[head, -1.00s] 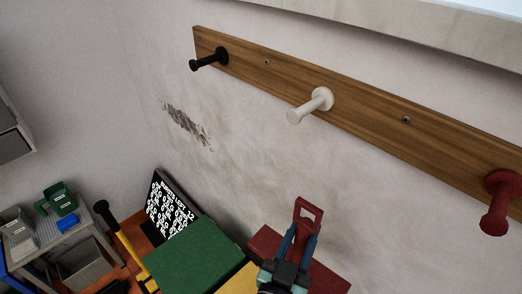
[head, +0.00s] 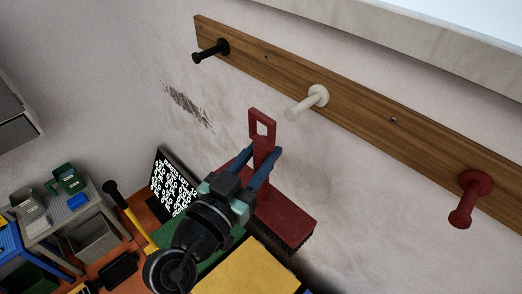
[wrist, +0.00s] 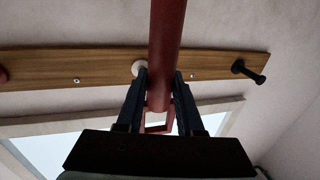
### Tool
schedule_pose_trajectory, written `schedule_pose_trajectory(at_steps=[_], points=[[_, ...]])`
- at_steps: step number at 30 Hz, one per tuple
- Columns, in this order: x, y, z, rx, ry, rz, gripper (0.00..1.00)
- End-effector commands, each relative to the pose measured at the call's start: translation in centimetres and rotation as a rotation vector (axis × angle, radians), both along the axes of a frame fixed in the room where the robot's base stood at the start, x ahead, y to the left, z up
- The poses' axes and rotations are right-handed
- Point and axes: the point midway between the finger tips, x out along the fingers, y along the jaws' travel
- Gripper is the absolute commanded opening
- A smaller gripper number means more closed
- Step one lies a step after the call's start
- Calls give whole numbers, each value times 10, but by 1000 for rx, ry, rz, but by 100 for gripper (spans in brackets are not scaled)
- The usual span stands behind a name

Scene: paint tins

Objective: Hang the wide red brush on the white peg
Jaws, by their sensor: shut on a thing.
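The wide red brush (head: 286,221) is held off the floor in my gripper (head: 262,156), its loop end up and its wide bristle head down. My gripper is shut on the brush's handle just below the rectangular loop. The loop is below and left of the white peg (head: 308,101) in the head view, apart from it. The white peg juts from the wooden rail and is bare. In the wrist view the red handle (wrist: 167,45) runs between my fingers (wrist: 160,80) and hides most of the white peg (wrist: 138,67).
The wooden rail (head: 358,122) also bears a bare black peg (head: 211,51) at left and a bare red peg (head: 468,198) at right. A pale ledge (head: 420,50) is above it. Bins, a shelf (head: 65,215) and a black lettered sign (head: 172,184) are low at left.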

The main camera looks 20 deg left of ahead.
Motion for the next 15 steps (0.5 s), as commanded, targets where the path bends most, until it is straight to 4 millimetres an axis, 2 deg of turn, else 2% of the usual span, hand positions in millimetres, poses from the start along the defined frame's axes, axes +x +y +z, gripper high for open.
schedule_pose_trajectory(at_steps=[9,15], points=[[-1,0,1,3,-6,0,0],[10,-5,0,0,-4,-2,0]])
